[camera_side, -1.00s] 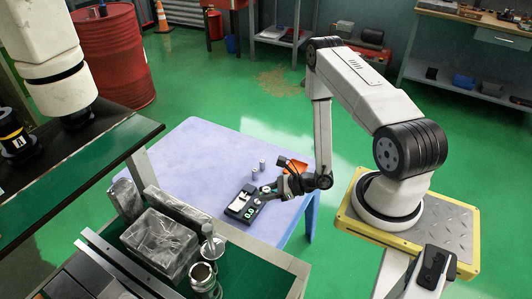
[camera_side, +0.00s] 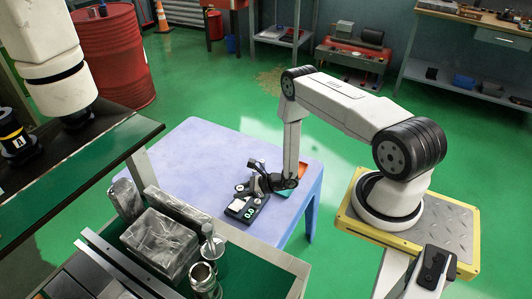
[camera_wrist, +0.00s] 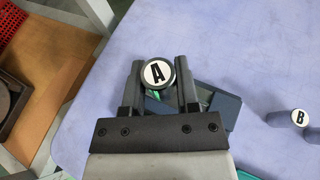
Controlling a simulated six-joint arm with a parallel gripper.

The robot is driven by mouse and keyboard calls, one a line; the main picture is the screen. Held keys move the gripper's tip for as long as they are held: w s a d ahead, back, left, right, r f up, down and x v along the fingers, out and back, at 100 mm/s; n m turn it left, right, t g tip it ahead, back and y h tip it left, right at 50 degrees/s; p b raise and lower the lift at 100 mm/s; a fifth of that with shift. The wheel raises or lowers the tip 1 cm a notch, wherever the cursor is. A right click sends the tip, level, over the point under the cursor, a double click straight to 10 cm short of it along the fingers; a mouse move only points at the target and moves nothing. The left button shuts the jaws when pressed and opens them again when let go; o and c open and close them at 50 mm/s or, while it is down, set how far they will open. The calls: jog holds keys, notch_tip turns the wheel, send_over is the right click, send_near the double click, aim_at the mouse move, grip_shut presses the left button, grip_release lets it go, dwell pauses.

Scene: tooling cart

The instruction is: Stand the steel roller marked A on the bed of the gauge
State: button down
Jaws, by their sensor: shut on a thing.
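Steel roller A (camera_wrist: 158,73) shows its white top with a black "A" facing the camera in the wrist view. My gripper (camera_wrist: 159,80) is shut on it, one finger on each side. In the side view my gripper (camera_side: 248,186) is at the far edge of the gauge. Part of the gauge (camera_wrist: 218,104) shows beneath and right of the fingers in the wrist view. Roller and fingers hide its bed, so I cannot tell whether the roller touches it.
A second roller marked B (camera_wrist: 299,118) stands on the pale blue table (camera_side: 205,150), right of my gripper in the wrist view. A cart with metal blocks (camera_side: 160,240) stands at the near left.

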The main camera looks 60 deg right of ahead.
aim_at(239, 204)
jog(key=shift+w+f, duration=0.25)
jog(key=shift+f, duration=0.1)
jog(key=shift+w+d+f, duration=0.1)
jog(key=shift+w+f, duration=0.25)
jog(key=shift+f, duration=1.6)
jog(key=shift+f, duration=0.15)
jog(key=shift+c, duration=1.8)
grip_release()
